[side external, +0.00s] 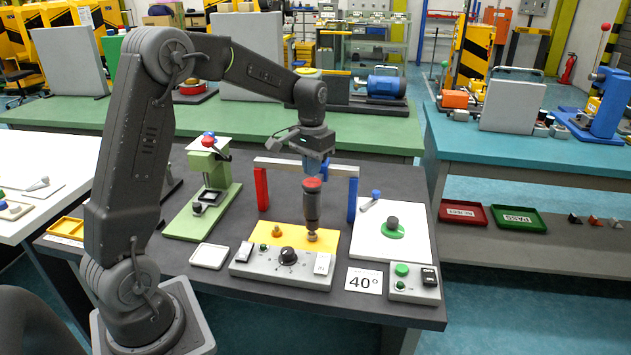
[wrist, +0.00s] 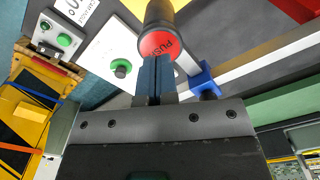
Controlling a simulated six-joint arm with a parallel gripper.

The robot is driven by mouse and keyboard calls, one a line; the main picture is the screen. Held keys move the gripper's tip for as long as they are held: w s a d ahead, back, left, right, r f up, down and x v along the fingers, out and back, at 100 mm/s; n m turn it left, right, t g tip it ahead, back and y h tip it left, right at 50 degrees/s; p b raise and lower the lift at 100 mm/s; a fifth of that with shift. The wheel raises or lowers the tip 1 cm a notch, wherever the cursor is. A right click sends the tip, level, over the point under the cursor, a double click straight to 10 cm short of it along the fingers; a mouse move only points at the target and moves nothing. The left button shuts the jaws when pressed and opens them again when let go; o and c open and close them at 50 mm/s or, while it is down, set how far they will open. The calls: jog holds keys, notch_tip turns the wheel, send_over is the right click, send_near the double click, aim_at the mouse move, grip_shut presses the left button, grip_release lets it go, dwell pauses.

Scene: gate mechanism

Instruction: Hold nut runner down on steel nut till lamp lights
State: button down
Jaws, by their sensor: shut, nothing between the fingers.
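The nut runner (side external: 311,207) is a dark upright cylinder with a red cap on top. Its lower end is at the steel nut (side external: 312,236) on the yellow plate (side external: 263,236); the runner partly hides the nut. My gripper (side external: 315,174) is shut and empty, pointing down just above or against the red cap; I cannot tell if they touch. In the wrist view the shut blue fingers (wrist: 155,60) overlap the near edge of the red cap (wrist: 160,44), marked PUSH. I cannot tell which part is the lamp, or whether one is lit.
A gate with a red post (side external: 261,188), blue post (side external: 352,200) and pale crossbar (side external: 280,165) stands close behind the runner. A brass nut (side external: 277,230) sits left on the plate. A grey dial panel (side external: 270,265) lies in front, a green-button box (side external: 413,285) to the right.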

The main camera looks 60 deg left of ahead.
aim_at(312, 182)
jog(key=shift+f, duration=3)
jog(key=shift+r, duration=0.15)
dwell(0.7)
jog(key=shift+r, duration=4.95)
